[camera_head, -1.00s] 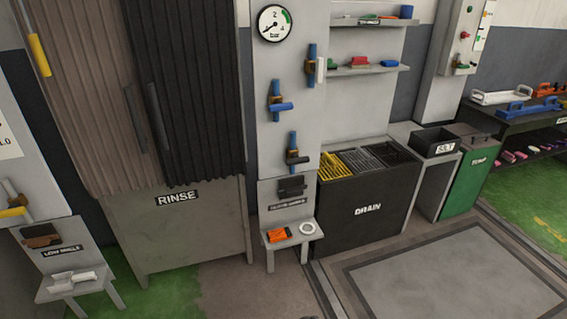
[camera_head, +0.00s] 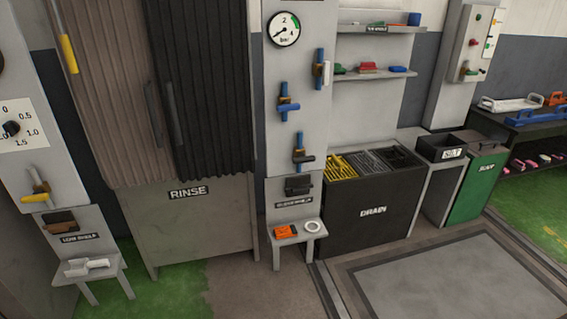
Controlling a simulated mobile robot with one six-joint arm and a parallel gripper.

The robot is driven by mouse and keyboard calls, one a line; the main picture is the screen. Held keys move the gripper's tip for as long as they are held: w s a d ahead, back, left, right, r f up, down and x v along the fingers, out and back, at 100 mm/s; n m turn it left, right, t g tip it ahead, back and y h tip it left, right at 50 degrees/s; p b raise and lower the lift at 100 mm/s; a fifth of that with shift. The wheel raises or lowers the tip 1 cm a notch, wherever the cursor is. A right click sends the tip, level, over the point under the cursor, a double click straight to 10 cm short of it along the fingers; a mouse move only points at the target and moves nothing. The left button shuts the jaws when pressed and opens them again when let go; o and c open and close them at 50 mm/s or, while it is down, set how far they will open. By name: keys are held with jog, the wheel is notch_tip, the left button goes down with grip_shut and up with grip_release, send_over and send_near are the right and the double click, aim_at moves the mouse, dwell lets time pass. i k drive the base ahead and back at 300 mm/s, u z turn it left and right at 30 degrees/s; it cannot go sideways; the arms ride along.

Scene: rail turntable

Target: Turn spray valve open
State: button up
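No valve label reading "spray" is legible. A grey panel (camera_head: 268,145) carries a pressure gauge (camera_head: 284,30) and three valves on blue pipe stubs. The top valve has a white handle (camera_head: 327,74) hanging upright. The middle valve has a blue handle (camera_head: 290,107) lying roughly level. The lowest valve has a black handle (camera_head: 306,161), also roughly level. On the left panel, another valve has a yellow handle (camera_head: 35,198), roughly level. My gripper is not in view.
The rinse cabinet (camera_head: 200,225) with ribbed curtains stands left of the gauge panel. A small stand (camera_head: 308,237) holds an orange item and a white ring. The drain bin (camera_head: 375,225) stands to the right. Open floor (camera_head: 430,275) lies in front.

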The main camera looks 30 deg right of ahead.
aim_at(302, 158)
jog(key=u, duration=0.2)
jog(key=i, duration=0.55)
jog(key=u, duration=0.45)
jog(key=k, duration=0.6)
jog(key=z, duration=0.1)
jog(key=i, duration=0.45)
jog(key=u, duration=0.05)
